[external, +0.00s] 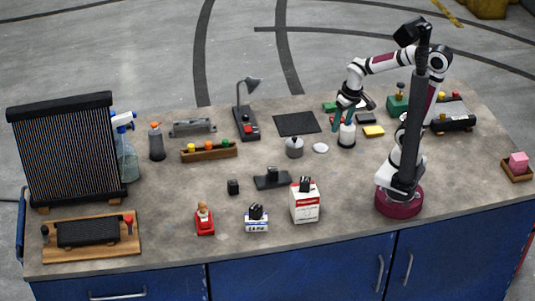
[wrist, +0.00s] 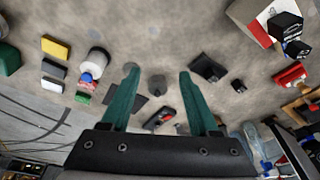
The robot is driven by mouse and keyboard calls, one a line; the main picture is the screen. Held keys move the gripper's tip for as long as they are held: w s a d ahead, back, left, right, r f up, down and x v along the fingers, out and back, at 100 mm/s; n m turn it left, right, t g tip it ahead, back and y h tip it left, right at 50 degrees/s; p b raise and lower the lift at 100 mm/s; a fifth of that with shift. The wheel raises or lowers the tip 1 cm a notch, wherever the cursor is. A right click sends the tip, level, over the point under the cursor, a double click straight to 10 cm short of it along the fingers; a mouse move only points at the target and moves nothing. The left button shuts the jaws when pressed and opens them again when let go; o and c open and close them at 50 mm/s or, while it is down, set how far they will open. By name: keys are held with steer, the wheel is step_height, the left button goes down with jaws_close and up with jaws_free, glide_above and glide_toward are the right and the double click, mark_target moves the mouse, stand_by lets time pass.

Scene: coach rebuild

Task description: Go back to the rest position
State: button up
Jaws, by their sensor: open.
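My gripper (external: 345,112) is raised over the back right part of the bench, its teal fingers pointing down. In the wrist view its fingers (wrist: 159,73) are spread apart with nothing between them. In the external view the fingers overlap the top of a white bottle (external: 346,137). In the wrist view that bottle (wrist: 97,62) stands to the left of the fingers, apart from them. My arm is bent above its round dark red base at the right of the bench.
A grey canister (external: 294,148), a white disc (external: 320,148) and a yellow block (external: 373,132) are nearby. A dark mat (external: 296,124) lies behind. A red-and-white box (external: 305,204) stands in front, and a tall radiator (external: 62,150) at far left. The front right bench is mostly bare.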

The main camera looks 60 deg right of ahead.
steer(key=s+a+m+g+y, duration=0.2)
steer(key=s+a, duration=0.1)
steer(key=s, duration=0.8)
steer(key=shift+r+g, duration=0.3)
steer(key=shift+a, duration=0.1)
